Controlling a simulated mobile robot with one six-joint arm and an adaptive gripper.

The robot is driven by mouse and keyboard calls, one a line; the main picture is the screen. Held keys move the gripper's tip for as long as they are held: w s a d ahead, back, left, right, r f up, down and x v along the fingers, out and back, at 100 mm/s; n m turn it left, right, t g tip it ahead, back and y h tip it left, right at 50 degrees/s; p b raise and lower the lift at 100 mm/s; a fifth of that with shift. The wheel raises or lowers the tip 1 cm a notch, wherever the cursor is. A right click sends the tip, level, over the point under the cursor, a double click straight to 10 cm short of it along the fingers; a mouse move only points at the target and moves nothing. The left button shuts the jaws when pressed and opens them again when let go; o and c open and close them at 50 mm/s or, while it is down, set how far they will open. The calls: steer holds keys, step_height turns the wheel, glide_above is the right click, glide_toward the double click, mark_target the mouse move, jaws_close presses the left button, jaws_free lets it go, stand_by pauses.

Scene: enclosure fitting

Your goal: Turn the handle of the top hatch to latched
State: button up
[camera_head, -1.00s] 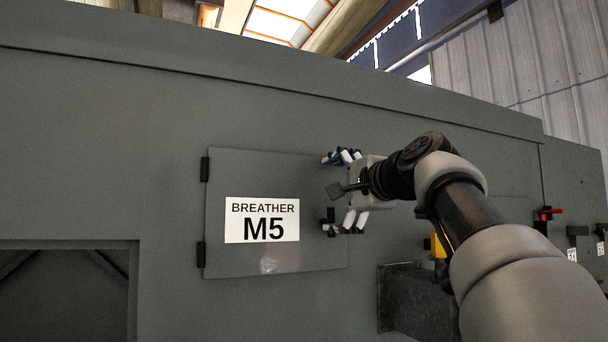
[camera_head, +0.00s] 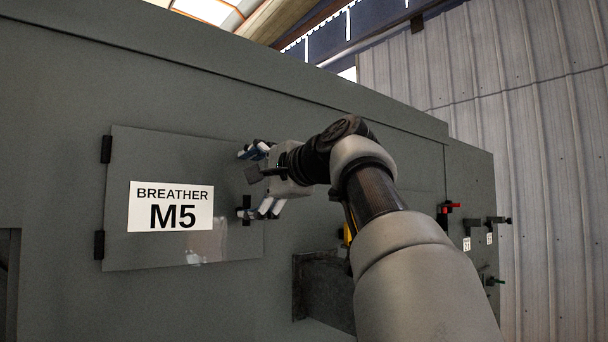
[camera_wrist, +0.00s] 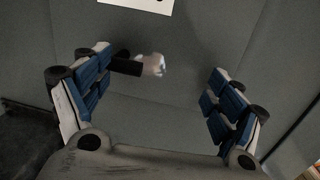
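The grey hatch door (camera_head: 235,235) carries a white label reading BREATHER M5 and looks closed, flush with the grey wall. A small black handle (camera_head: 246,212) stands near its right edge, upright in the head view, partly hidden by my lower finger. In the wrist view the handle (camera_wrist: 127,66) is a dark bar beside the left finger, reaching into the gap between the fingers. My gripper (camera_head: 250,180) is open, its fingers one above the other at the door's right edge. The wrist view shows the blue-padded fingers (camera_wrist: 158,92) wide apart with nothing clamped.
Black hinges (camera_head: 106,149) sit on the door's left edge. A dark metal box (camera_head: 318,285) juts from the wall below my arm. A red handle (camera_head: 450,207) and other small handles (camera_head: 492,281) are farther right. A corrugated wall (camera_head: 540,120) stands behind.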

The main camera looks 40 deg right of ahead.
steer(key=shift+s+a+r+b, duration=0.1)
steer(key=shift+s+r+b, duration=0.15)
steer(key=shift+s, duration=0.25)
steer(key=shift+s+a+r+b, duration=0.1)
steer(key=shift+s+b, duration=0.15)
steer(key=shift+s, duration=0.25)
steer(key=s+b, duration=0.2)
steer(key=s, duration=1.5)
steer(key=shift+s+d+r+b, duration=0.15)
steer(key=shift+s+d+b, duration=0.15)
steer(key=shift+d+b, duration=0.1)
